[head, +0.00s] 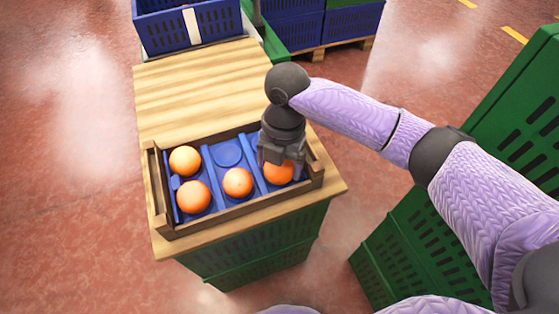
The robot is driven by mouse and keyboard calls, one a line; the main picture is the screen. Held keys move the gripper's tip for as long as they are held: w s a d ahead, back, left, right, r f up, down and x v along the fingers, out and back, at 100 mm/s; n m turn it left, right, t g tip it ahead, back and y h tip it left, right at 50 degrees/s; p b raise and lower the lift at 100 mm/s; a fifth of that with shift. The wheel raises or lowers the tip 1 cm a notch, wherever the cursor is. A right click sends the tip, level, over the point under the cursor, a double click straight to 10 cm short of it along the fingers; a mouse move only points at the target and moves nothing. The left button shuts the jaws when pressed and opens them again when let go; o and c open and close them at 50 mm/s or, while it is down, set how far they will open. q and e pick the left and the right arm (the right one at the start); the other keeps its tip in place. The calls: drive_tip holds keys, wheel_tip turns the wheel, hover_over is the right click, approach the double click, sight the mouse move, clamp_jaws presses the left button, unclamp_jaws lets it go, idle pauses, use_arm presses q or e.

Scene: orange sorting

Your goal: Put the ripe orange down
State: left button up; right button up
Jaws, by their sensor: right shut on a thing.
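My right gripper (282,162) points down over the right end of a wooden tray (244,207) and is shut on an orange (278,172). That orange is at the tray's front right spot; I cannot tell whether it touches the blue insert (225,154). Another orange (237,182) sits in the front middle spot. Two more oranges sit in the left column, one at the back (185,161) and one at the front (193,197). The back middle spot is empty. The back right spot is hidden by my gripper. My left gripper is not in view.
The tray stands on a wooden board (190,95) over a green crate (255,246); the board's back half is clear. A blue crate (180,32) with a white stripe stands behind. Green crates (400,240) stand at the right, and more blue crates (330,25) at the back.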

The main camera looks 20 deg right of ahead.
drive_tip(key=o, duration=1)
drive_tip(key=shift+o, duration=0.2)
use_arm(q)
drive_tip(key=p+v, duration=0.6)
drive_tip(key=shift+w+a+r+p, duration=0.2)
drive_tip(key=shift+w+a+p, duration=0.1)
drive_tip(key=shift+p, duration=0.1)
use_arm(e)
wheel_tip(320, 180, up, 12)
drive_tip(key=w+d, duration=0.1)
drive_tip(key=shift+w, duration=0.2)
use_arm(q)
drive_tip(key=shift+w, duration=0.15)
use_arm(e)
drive_tip(key=shift+d, duration=0.1)
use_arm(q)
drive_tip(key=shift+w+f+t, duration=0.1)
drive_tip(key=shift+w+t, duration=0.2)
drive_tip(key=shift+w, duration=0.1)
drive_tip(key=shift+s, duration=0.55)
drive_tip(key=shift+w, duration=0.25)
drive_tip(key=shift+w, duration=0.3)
